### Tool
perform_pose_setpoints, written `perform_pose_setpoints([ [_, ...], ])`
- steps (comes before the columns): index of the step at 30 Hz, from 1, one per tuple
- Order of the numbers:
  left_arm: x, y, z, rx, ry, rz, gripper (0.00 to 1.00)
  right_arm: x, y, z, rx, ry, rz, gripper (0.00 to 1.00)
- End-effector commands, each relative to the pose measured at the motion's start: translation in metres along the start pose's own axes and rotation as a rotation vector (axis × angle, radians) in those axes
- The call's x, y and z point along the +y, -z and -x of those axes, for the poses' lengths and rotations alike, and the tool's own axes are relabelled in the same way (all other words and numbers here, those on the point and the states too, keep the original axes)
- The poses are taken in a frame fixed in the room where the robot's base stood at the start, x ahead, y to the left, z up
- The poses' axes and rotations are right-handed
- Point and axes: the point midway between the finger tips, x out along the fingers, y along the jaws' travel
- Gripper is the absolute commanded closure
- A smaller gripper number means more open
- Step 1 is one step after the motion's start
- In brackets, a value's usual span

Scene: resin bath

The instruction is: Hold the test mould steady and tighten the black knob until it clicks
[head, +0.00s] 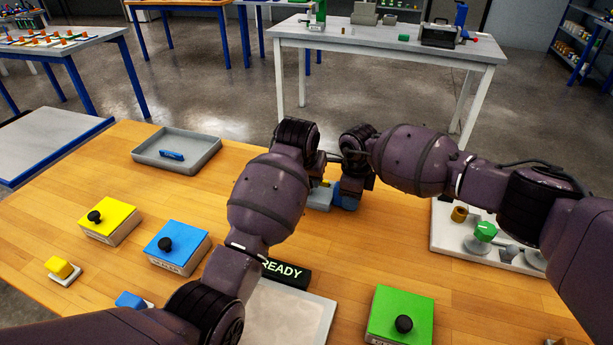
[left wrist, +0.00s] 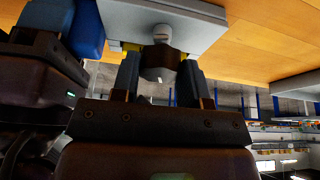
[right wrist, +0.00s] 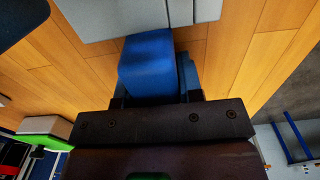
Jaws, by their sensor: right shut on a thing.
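The test mould is a light grey block (head: 319,199) on the wooden table, mostly hidden behind my wrists in the head view. It shows as a grey slab in the left wrist view (left wrist: 200,22) and at the top of the right wrist view (right wrist: 100,12). A blue block (right wrist: 147,68) is at its side. My right gripper (right wrist: 155,90) is shut on this blue block. My left gripper (left wrist: 158,68) has its fingers apart, one on each side of a dark knob (left wrist: 170,58) by the slab. Whether they touch the knob is unclear.
A grey tray (head: 205,160) with a blue piece is at the left. Yellow (head: 105,212), blue (head: 176,242) and green (head: 417,300) boxes with black knobs stand in front. A READY display (head: 285,273) is lit. A white board (head: 450,240) with fittings is at right.

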Motion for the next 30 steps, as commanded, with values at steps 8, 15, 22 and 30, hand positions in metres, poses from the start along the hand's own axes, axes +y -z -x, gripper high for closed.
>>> perform_pose_setpoints([
  [8, 0.0, 0.0001, 0.0003, 0.0, -0.002, -0.005, 0.83, -0.0002, -0.0004, 0.0008, -0.001, 0.001, 0.0, 1.0],
  [15, -0.0013, 0.0002, 0.0002, -0.001, -0.028, -0.071, 0.83, -0.0002, -0.0004, 0.0008, -0.001, 0.001, 0.0, 1.0],
  [22, -0.003, 0.0006, 0.0003, -0.001, -0.089, -0.223, 0.83, -0.0002, -0.0004, 0.0008, -0.001, 0.001, 0.0, 1.0],
  [30, -0.0043, 0.0011, -0.0001, -0.001, -0.179, -0.44, 0.83, -0.0002, -0.0004, 0.0008, -0.001, 0.001, 0.001, 1.0],
])
